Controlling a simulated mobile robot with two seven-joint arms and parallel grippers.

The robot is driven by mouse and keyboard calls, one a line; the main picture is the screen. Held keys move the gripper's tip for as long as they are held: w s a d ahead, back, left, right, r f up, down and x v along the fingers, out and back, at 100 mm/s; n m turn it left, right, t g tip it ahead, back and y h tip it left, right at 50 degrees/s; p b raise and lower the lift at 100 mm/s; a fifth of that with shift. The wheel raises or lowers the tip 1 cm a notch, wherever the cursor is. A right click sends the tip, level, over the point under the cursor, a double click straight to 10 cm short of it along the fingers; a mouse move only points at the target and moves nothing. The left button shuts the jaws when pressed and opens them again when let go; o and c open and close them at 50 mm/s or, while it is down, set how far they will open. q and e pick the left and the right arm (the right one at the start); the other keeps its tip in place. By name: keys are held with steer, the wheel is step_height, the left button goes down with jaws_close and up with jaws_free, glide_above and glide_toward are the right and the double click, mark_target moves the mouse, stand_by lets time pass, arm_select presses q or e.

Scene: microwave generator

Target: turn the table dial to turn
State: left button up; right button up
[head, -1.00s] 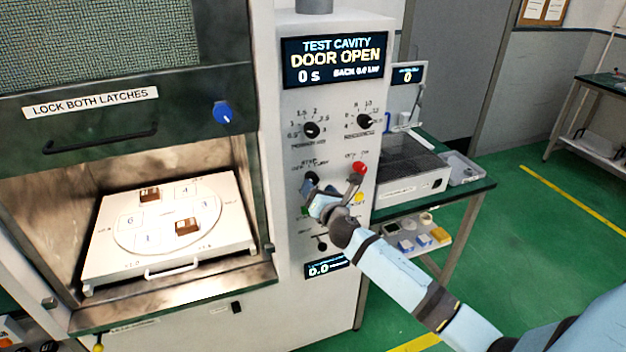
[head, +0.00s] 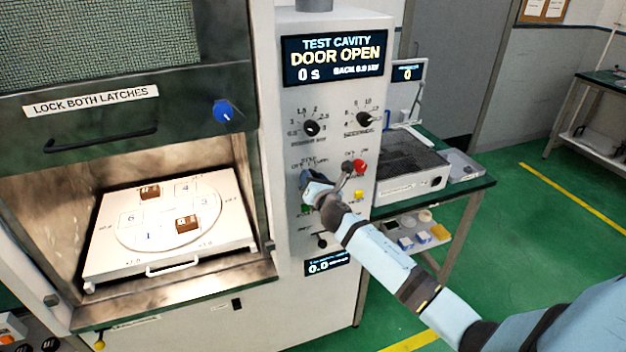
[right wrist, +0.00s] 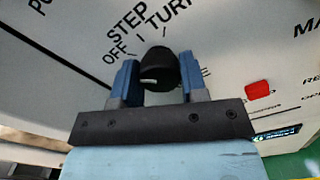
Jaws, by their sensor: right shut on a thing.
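The table dial (right wrist: 158,68) is a black round knob on the white panel, with OFF, STEP and TURN printed above it in the right wrist view. A white mark shows on its near face; I cannot tell which label the dial points at. My right gripper (right wrist: 159,80) has its two blue fingers on either side of the knob and is shut on it. In the head view my right gripper (head: 307,181) covers most of the dial. My left gripper is not in view.
A red button (head: 360,167) and a yellow button (head: 359,195) sit right of the dial. Two black knobs (head: 311,128) (head: 364,119) are above, below the DOOR OPEN display (head: 334,60). The open cavity at left holds a white turntable tray (head: 105,250) with two brown blocks.

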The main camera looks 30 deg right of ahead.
steer(key=shift+m, duration=0.4)
steer(key=m, duration=0.3)
steer(key=shift+f+m+b, duration=0.1)
steer(key=shift+m+b, duration=0.2)
steer(key=shift+b, duration=0.1)
steer(key=m, duration=0.9)
steer(key=shift+b, duration=0.35)
steer(key=shift+m, duration=2.3)
steer(key=o, duration=0.9)
steer(key=shift+o, duration=0.2)
